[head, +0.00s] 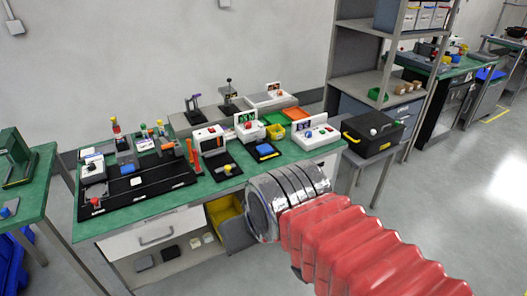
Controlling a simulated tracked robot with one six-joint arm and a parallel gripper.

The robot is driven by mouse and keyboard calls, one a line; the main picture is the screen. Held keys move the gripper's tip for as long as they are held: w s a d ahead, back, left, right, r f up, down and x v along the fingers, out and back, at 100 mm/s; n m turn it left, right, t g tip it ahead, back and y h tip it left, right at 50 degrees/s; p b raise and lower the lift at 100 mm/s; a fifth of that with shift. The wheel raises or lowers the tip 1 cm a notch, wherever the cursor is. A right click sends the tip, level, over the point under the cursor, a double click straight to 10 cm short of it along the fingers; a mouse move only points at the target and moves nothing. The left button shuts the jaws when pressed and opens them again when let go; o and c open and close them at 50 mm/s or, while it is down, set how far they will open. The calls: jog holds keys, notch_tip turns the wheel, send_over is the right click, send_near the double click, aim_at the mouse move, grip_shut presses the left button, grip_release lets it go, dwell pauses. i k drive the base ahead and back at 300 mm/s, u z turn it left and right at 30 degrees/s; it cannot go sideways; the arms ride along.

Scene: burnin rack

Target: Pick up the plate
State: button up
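I cannot single out the plate with certainty. A long black flat base (150,192) lies on the left part of the green-topped workbench (135,228), with small devices standing on it. Small dark flat pieces (171,254) lie on the shelf under the bench, too small to identify. My arm, with a red ribbed sleeve and a silver end section, reaches in from the lower right and covers the bench's front right part. My gripper's fingers do not show.
A yellow bin (226,212) sits under the bench beside a drawer (155,236). Orange (295,113) and yellow (276,132) trays stand at the back. A black case (372,133) rests on a side stand. A grey shelf rack (358,62) rises behind. The floor at right is clear.

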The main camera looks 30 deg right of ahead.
aim_at(265, 149)
jog(key=z, duration=0.05)
jog(key=i, duration=1)
jog(key=u, duration=0.05)
